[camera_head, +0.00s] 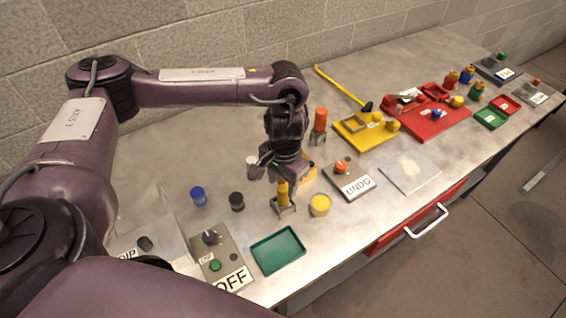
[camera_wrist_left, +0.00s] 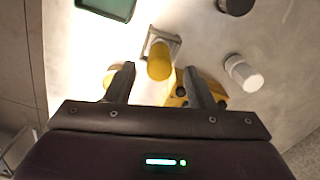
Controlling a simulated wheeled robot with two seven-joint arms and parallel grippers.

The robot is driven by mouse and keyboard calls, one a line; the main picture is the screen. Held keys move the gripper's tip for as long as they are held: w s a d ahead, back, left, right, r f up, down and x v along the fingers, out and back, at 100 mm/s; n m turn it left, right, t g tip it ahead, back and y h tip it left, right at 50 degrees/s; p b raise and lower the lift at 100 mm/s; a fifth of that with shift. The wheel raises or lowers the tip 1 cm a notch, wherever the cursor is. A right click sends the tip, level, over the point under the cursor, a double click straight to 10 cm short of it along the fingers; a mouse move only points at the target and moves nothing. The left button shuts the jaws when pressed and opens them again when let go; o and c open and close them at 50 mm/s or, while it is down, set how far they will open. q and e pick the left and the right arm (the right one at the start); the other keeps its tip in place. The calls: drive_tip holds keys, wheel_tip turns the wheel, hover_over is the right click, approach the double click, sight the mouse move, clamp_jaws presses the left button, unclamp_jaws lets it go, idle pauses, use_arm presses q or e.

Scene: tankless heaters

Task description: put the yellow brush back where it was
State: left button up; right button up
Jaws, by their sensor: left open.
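A yellow upright cylinder (camera_head: 283,193), which looks like the yellow brush's handle, stands in a small grey holder (camera_head: 286,209). No bristles show. In the left wrist view the yellow brush (camera_wrist_left: 160,64) rises from its grey holder (camera_wrist_left: 168,40), just beyond the fingertips and roughly between them. My left gripper (camera_head: 279,182) is open and empty, pointing down close above the handle; its two fingers also show in the left wrist view (camera_wrist_left: 162,82). I cannot tell whether a finger touches the handle. My right gripper is not in view.
A yellow round pot (camera_head: 320,205) stands right of the holder, and a green tray (camera_head: 278,251) in front. Black (camera_head: 237,201) and blue (camera_head: 198,196) pots stand left. An orange handle (camera_head: 320,119) stands behind. The UNDO box (camera_head: 348,180) is to the right.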

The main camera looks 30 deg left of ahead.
use_arm(q)
wheel_tip(320, 180, up, 7)
drive_tip(key=shift+w+f+p, duration=0.1)
drive_tip(key=shift+w+p, duration=0.05)
drive_tip(key=shift+p, duration=0.25)
idle(0.4)
